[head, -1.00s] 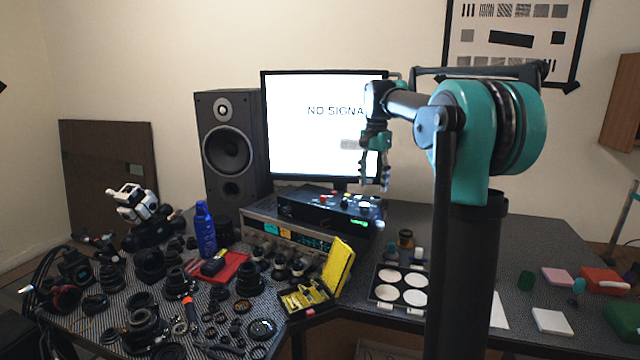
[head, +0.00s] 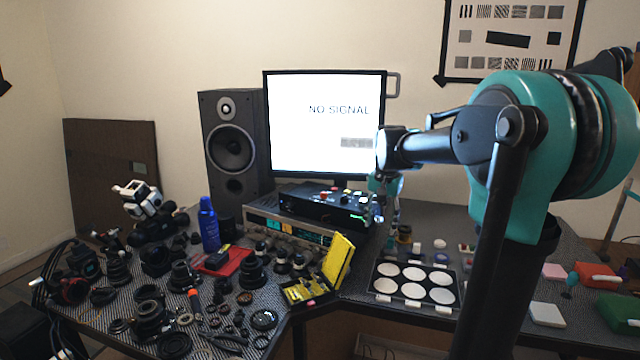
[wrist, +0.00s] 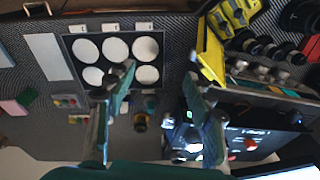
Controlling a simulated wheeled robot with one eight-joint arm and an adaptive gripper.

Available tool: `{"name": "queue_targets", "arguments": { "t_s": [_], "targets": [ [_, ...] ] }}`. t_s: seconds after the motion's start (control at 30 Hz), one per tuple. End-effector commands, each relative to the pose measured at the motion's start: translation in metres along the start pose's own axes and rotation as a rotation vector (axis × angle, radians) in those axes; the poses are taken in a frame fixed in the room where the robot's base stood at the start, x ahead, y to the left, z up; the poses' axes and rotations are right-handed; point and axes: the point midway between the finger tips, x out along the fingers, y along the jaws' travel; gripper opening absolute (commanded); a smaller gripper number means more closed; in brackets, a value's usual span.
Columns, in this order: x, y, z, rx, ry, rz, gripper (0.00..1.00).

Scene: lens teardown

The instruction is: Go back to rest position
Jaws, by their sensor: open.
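My gripper (wrist: 155,85) is open and empty in the wrist view, its two teal fingers apart over the desk. In the head view my gripper (head: 387,205) hangs at the end of my teal and black arm, right of the monitor's lower edge and partly hidden by dark links. Nothing lies between the fingers. A black tray with several white discs (head: 414,272) lies on the desk in front of it; the tray also shows in the wrist view (wrist: 121,58).
A yellow open case (head: 337,262), a blue bottle (head: 208,226) and many lens parts crowd the left desk. A black control box (head: 325,203) sits below the monitor (head: 325,125). A speaker (head: 232,145) stands left. Coloured blocks lie at right.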

Motion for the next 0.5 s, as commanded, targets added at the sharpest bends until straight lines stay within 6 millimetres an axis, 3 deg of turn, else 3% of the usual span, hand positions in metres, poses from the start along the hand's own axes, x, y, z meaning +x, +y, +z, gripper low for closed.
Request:
{"name": "queue_targets", "arguments": {
  "t_s": [0.3, 0.5],
  "targets": [
    [0.111, 0.087, 0.123, -0.317, 0.140, -0.055, 0.53],
    [0.159, 0.130, 0.190, -0.471, 0.215, -0.063, 0.53]
  ]
}}
